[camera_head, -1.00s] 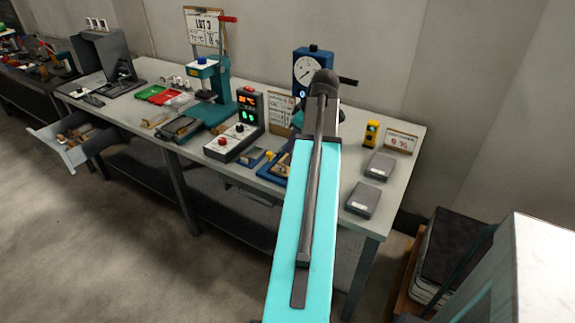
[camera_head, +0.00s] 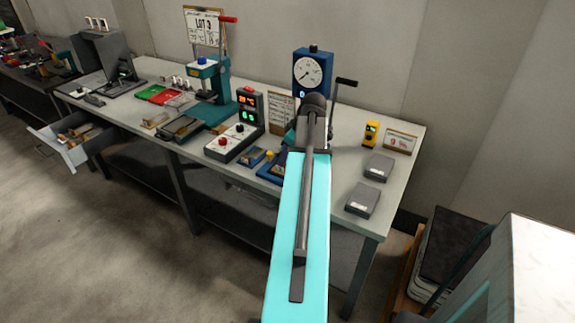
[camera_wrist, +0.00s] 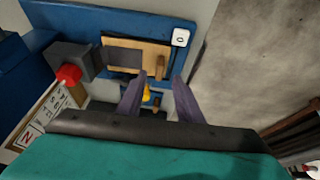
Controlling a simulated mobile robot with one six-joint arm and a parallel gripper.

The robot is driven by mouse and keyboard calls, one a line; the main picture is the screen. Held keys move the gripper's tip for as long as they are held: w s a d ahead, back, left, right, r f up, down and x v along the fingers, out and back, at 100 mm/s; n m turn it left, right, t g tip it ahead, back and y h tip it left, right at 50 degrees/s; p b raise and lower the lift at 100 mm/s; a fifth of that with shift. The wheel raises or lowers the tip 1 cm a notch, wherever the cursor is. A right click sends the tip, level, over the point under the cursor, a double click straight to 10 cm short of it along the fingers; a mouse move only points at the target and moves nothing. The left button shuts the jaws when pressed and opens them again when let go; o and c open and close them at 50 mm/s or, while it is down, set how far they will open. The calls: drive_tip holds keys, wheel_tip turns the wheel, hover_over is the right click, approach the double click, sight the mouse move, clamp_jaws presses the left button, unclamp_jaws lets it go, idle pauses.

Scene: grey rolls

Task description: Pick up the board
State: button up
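In the wrist view, a tan board (camera_wrist: 137,44) with a dark grey rectangle lies on a blue fixture (camera_wrist: 75,18). My gripper (camera_wrist: 159,80) shows there as two dark purplish fingers with a clear gap between them. Their tips overlap the board's near edge in the picture; I cannot tell whether they touch it. A brown peg-like part (camera_wrist: 160,68) and a small yellow part (camera_wrist: 147,93) show in the gap. In the head view, my arm hides the gripper and the board; part of the blue fixture (camera_head: 270,173) shows beside it.
A grey block with a red knob (camera_wrist: 68,75) stands left of the board. In the head view, a gauge press (camera_head: 312,72) stands behind my arm. A control box (camera_head: 230,143) is on the left, and two grey boxes (camera_head: 363,199) (camera_head: 379,167) lie on the right.

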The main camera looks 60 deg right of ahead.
drive_tip(key=shift+p+x, duration=0.85)
drive_tip(key=shift+x, duration=1.8)
drive_tip(key=shift+s, duration=0.1)
drive_tip(key=shift+c, duration=0.5)
clamp_jaws()
